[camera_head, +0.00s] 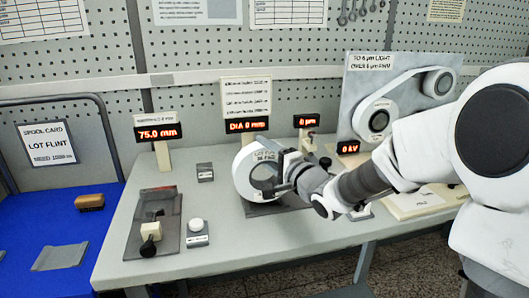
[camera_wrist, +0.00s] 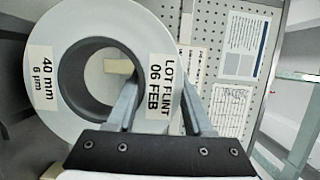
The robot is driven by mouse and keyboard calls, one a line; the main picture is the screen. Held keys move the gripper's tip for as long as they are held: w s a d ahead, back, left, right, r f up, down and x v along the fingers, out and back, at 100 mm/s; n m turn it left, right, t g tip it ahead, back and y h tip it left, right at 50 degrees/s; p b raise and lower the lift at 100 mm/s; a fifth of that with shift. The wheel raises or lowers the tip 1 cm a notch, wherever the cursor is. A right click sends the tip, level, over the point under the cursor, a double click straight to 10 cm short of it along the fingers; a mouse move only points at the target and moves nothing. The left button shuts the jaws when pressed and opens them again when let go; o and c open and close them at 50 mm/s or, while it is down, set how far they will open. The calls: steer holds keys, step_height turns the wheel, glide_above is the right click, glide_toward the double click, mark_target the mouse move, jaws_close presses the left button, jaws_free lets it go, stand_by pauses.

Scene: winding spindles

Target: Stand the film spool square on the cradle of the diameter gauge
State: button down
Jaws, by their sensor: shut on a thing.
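The film spool (camera_head: 242,175) is a white ring with a grey core, on edge at the middle of the bench. In the wrist view the spool (camera_wrist: 105,25) fills the left side, with labels "LOT FLINT 06 FEB" and "40 mm 6 µm". My gripper (camera_head: 287,176) is shut on the spool's right rim, one finger on each side of the ring wall. The diameter gauge's display (camera_head: 247,126) reads "DIA 0 mm". Its dark base plate (camera_head: 268,209) lies below the spool. The cradle is hidden by the spool and gripper, so contact cannot be told.
Left on the bench are a dark plate fixture (camera_head: 167,213) with a black knob, a display reading 75.0 mm (camera_head: 158,132) and a white button box (camera_head: 196,230). A winder panel (camera_head: 400,85) stands behind right. A blue table (camera_head: 60,215) adjoins left.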

steer(key=shift+f+b, duration=0.3)
steer(key=shift+f, duration=0.2)
stand_by(0.3)
steer(key=shift+c, duration=1.3)
jaws_free()
steer(key=shift+o, duration=0.2)
steer(key=shift+f, duration=0.15)
steer(key=b+v, duration=0.1)
steer(key=v, duration=1.6)
